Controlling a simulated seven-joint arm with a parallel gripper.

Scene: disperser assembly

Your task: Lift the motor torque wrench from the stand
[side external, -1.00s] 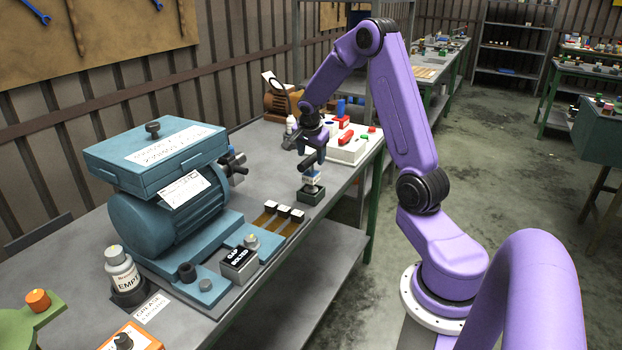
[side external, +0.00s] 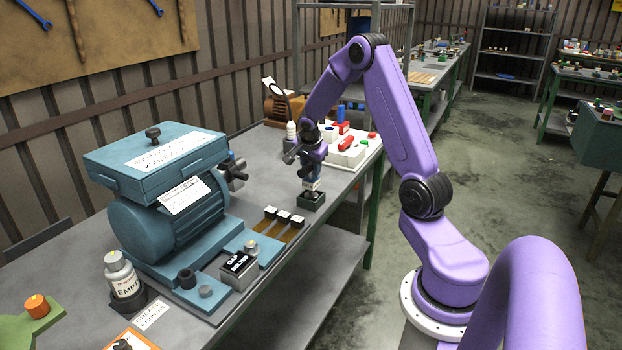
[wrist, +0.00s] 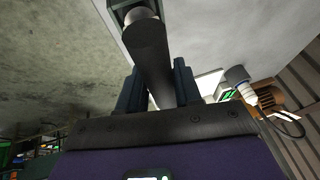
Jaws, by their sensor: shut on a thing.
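The motor torque wrench (wrist: 150,55) shows as a dark round bar in the wrist view, between the two blue-grey fingers of my gripper (wrist: 155,72). My gripper is shut on it. The bar's far, pale end is at the small dark green stand (wrist: 122,14), and I cannot tell whether it is seated or just clear. In the side view my gripper (side external: 311,165) is directly above the stand (side external: 311,201), with a white-labelled part between them. The gripper hides most of the wrench there.
A blue motor unit (side external: 165,225) stands at the left of the bench. Brass strips with white blocks (side external: 284,215) lie near the stand's front left.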

